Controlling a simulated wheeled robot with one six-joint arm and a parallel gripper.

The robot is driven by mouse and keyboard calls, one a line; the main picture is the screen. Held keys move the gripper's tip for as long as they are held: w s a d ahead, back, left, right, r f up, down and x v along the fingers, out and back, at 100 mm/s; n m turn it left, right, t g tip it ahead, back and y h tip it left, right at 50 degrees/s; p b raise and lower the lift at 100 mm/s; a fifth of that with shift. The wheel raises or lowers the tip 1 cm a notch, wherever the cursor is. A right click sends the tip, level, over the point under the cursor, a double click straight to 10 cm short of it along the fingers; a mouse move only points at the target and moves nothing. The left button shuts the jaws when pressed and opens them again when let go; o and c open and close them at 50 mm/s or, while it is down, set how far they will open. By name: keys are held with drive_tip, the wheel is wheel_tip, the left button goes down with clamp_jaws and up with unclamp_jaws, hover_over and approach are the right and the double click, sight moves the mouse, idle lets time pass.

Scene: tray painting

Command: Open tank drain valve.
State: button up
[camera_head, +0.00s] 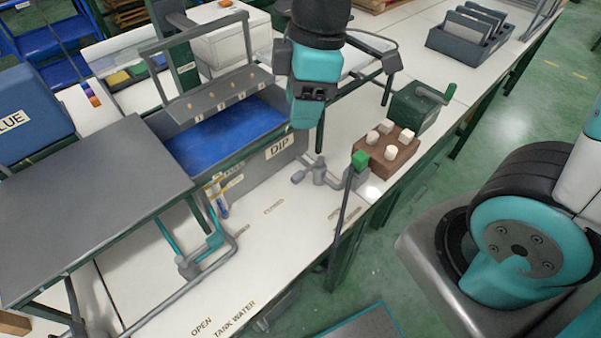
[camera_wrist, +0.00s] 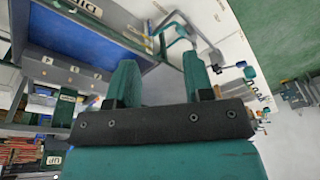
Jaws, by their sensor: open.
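The grey tank (camera_head: 245,165) marked DIP holds blue liquid (camera_head: 225,135); it also shows at the upper left of the wrist view (camera_wrist: 85,8). A grey fitting with a short handle (camera_head: 318,173) sits by its right end. A bent grey pipe with a joint (camera_head: 190,268) lies at its front left. I cannot tell which is the drain valve. The words OPEN and TANK WATER are on the white surface in front. My gripper (camera_wrist: 160,75) is open and empty, its two green fingers apart. In the head view my wrist hangs over the tank's right end, and the fingertips are unclear.
A grey plate (camera_head: 90,205) stands left of the tank, and a frame with a bar (camera_head: 215,95) rises over it. A brown block with white pegs (camera_head: 388,165) and a green cranked box (camera_head: 415,108) stand right. An upright dark rod (camera_head: 343,220) is near the table's front edge.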

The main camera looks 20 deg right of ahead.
sight(298, 175)
drive_tip(key=w+d+f+n+h+b, duration=0.2)
drive_tip(key=w+d+f+n, duration=0.1)
drive_tip(key=w+f+n, duration=0.5)
drive_tip(key=shift+m, duration=0.4)
drive_tip(key=f, duration=0.9)
drive_tip(key=f+p, duration=0.1)
drive_tip(key=f, duration=0.8)
drive_tip(key=shift+s+a, duration=0.15)
drive_tip(key=shift+s, duration=0.05)
clamp_jaws()
